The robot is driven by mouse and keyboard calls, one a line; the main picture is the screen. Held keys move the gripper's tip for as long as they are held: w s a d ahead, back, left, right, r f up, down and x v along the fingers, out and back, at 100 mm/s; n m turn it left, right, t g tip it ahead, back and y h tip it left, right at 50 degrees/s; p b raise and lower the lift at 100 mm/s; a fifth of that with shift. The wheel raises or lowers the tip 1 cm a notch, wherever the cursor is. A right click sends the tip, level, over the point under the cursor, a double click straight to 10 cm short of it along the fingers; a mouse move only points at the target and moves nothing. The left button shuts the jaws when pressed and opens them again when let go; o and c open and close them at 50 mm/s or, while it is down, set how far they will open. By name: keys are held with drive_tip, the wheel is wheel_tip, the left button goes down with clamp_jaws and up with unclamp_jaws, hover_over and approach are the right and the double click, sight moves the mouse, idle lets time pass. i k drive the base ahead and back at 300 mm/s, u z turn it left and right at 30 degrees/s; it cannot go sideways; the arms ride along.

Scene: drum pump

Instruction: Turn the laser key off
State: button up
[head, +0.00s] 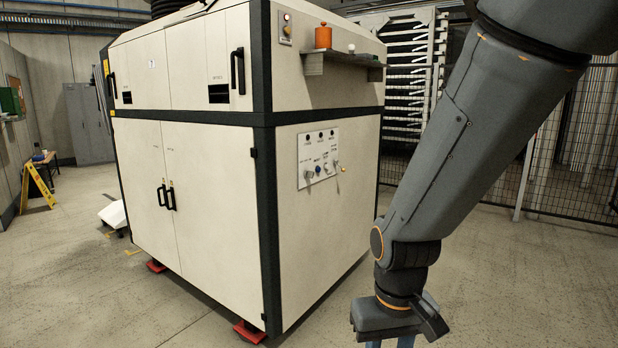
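A white control panel (318,154) is set in the right side of a large cream machine (206,160). It carries a row of dark round fittings on top and several knobs or switches below, one of them blue. The laser key is too small to single out on it. My gripper (392,343) is at the bottom right, pointing down, well below and right of the panel and apart from it. Its fingertips are cut off by the frame edge, so its opening is hidden.
A shelf (345,60) with an orange container (323,37) juts out above the panel. A wire fence (560,150) and a rack (412,70) stand behind my arm. A yellow floor sign (41,184) stands far left. The floor before the panel is clear.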

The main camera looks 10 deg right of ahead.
sight(308, 174)
drive_tip(key=z, duration=0.55)
drive_tip(key=i, duration=2)
drive_tip(key=u, duration=0.4)
